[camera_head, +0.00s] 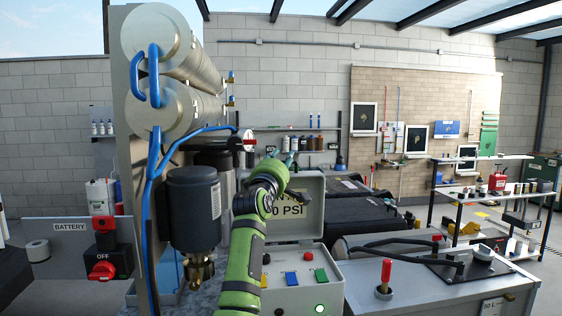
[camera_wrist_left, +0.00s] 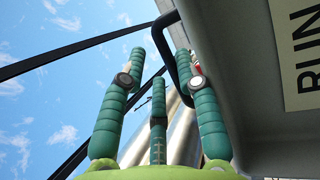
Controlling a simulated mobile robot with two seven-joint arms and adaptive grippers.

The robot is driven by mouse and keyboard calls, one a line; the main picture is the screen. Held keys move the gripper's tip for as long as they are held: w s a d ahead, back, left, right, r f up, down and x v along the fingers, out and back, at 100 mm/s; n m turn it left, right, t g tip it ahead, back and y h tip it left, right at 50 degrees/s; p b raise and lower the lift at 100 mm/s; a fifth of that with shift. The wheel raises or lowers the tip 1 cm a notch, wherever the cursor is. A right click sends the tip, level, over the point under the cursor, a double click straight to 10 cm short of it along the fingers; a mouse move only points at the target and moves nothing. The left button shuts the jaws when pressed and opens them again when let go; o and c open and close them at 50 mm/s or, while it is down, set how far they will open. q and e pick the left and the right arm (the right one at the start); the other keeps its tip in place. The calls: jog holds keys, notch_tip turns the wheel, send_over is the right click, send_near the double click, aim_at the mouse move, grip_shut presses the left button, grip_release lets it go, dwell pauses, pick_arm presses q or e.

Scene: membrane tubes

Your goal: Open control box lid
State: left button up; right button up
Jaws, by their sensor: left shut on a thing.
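The control box (camera_head: 335,297) stands at the bottom centre of the head view, its panel uncovered. Its grey lid (camera_head: 313,188) stands raised at the back, with a label ending in "0 PSI" partly hidden by my arm. My left gripper (camera_head: 284,157) is at the lid's top edge. My right gripper is out of view.
Coloured switches, including a blue one (camera_head: 291,278), sit on the panel. Steel cylinders (camera_head: 170,45) and a dark filter housing (camera_head: 193,210) stand close left of my arm. A grey bench unit (camera_head: 410,285) with a red-handled switch (camera_head: 385,277) is at the right.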

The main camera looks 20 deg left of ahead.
pick_arm(q)
jog(key=shift+s+a+r, duration=0.1)
jog(key=shift+s+r, duration=0.1)
jog(key=shift+r, duration=0.45)
jog(key=shift+s+f, duration=0.35)
jog(key=shift+f, duration=0.15)
jog(key=v, duration=1.1)
jog(key=shift+f, duration=0.25)
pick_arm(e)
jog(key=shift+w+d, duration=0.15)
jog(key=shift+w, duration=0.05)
pick_arm(q)
jog(key=shift+w+d, duration=0.1)
jog(key=shift+d, duration=0.15)
jog(key=shift+f, duration=0.1)
